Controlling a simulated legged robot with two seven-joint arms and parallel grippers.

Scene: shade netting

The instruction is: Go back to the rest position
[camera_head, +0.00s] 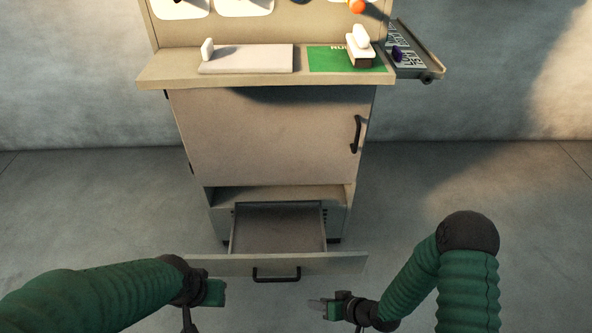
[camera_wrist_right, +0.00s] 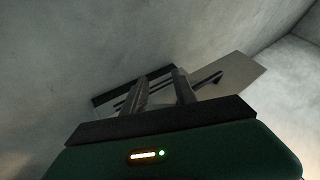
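My right gripper (camera_head: 318,306) is at the lower middle of the head view, just below and right of the open drawer's handle in the picture. In the right wrist view its two fingers (camera_wrist_right: 160,78) stand apart with nothing between them. My left gripper (camera_head: 215,293) is at the lower left, left of the handle; its fingers do not show clearly. The drawer (camera_head: 278,215) at the bottom of the cabinet is pulled out and looks empty. Its front has a black handle (camera_head: 276,274). Neither gripper is seen holding the handle.
The cabinet door (camera_head: 270,135) above the drawer is shut. The worktop (camera_head: 170,70) holds a pale board (camera_head: 245,60), a green mat (camera_head: 325,62) and a white-topped block (camera_head: 360,48). A side tray (camera_head: 412,62) juts out right. The floor (camera_head: 530,215) on the right is clear.

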